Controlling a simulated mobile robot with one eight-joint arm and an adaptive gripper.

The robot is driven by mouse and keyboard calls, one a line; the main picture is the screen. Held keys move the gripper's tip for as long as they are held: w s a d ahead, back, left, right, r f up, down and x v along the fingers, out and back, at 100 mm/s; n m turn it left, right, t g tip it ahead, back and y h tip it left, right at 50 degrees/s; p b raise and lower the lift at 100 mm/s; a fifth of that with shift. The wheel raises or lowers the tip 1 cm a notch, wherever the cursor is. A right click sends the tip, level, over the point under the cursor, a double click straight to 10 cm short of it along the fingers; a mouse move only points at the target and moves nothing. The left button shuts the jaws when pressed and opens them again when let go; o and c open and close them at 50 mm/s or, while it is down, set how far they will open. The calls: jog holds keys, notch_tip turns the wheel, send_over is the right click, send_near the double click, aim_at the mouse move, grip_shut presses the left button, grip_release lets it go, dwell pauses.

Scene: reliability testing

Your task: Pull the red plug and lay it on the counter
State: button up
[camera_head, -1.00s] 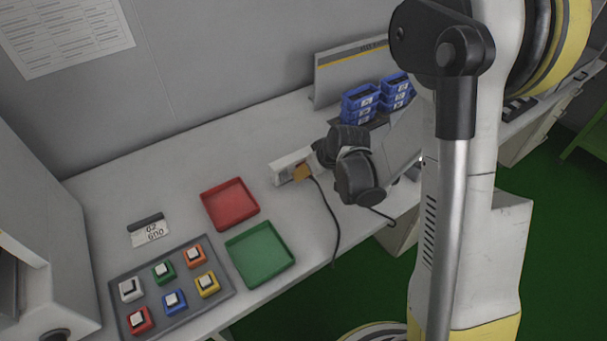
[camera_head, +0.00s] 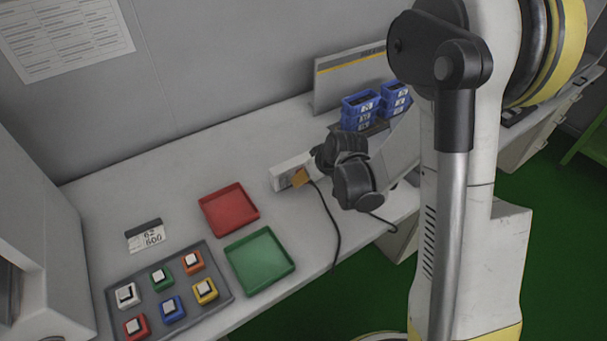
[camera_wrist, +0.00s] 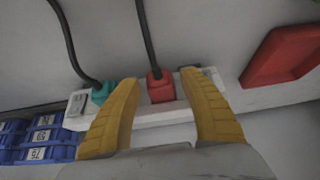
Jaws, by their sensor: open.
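The red plug (camera_wrist: 161,86) sits in a white power strip (camera_wrist: 150,116) in the wrist view, with a dark cord running up from it. My gripper (camera_wrist: 160,85) is open, its two yellow fingers on either side of the red plug; I cannot tell if they touch it. A green plug (camera_wrist: 103,93) sits in the same strip to the left, beyond the left finger. In the head view one orange-yellow fingertip of my gripper (camera_head: 301,178) shows at the power strip (camera_head: 283,171), and my wrist hides both plugs. The counter (camera_head: 180,174) is light grey.
A red tray (camera_head: 230,209) and a green tray (camera_head: 259,261) lie left of the strip. A grey tray (camera_head: 205,252) holds several coloured blocks. Blue bins (camera_head: 361,108) stand behind my wrist. Bare counter lies behind the red tray.

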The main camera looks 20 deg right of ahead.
grip_shut()
jog(key=shift+s, duration=0.2)
jog(key=shift+s+d+b, duration=0.15)
jog(key=shift+s+d, duration=0.1)
jog(key=shift+s, duration=0.5)
jog(key=shift+s+d+b, duration=0.1)
jog(key=shift+s+d, duration=0.15)
jog(key=shift+s, duration=0.45)
jog(key=shift+s+d+b, duration=0.15)
jog(key=shift+s+d, duration=0.1)
jog(key=shift+s, duration=0.5)
jog(key=shift+s, duration=0.15)
jog(key=shift+s+a, duration=0.8)
jog(key=shift+s, duration=0.25)
jog(key=shift+s+a, duration=0.75)
jog(key=shift+s, duration=0.25)
jog(key=shift+s+a, duration=0.8)
jog(key=shift+s, duration=0.25)
